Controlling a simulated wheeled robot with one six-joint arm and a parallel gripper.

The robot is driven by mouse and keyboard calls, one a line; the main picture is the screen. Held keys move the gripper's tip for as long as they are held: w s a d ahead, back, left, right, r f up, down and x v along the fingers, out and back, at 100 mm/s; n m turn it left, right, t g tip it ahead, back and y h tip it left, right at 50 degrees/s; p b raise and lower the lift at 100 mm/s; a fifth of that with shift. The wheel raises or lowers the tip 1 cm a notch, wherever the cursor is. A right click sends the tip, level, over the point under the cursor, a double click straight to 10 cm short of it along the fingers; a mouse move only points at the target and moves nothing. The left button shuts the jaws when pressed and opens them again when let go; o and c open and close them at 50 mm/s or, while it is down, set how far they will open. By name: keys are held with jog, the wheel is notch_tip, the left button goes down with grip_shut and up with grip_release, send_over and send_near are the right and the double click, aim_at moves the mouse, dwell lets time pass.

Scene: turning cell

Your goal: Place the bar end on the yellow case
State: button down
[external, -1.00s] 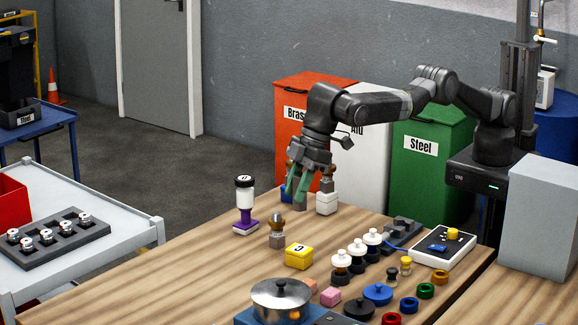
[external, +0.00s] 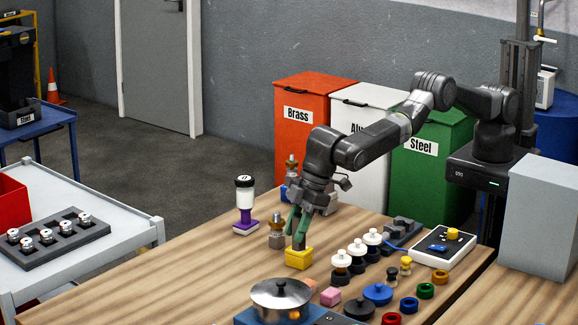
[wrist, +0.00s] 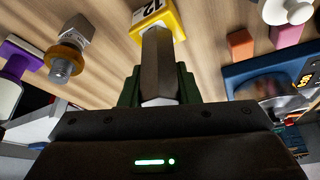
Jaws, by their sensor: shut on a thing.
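The yellow case (external: 298,259) stands on the wooden bench. It also shows at the top of the wrist view (wrist: 172,22), with a white label on it. My gripper (external: 299,238) is directly above the case, pointing down, with green fingers. It is shut on the bar end (wrist: 157,62), a grey metal hexagonal bar piece. In the external view the bar end (external: 299,242) is mostly hidden by the fingers. Its lower end is at or just above the top of the case; I cannot tell whether they touch.
White-topped knobs (external: 341,262) are to the right. A pink block (external: 330,296) and a lidded pan (external: 281,297) are in front. The bench's left side is clear.

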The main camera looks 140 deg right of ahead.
jog(key=shift+r, duration=0.15)
jog(key=shift+f, duration=0.2)
jog(key=c, duration=1.1)
grip_release()
jog(key=shift+r, duration=0.25)
jog(key=b+v, duration=0.3)
jog(key=v, duration=0.9)
jog(key=shift+s+f, duration=0.1)
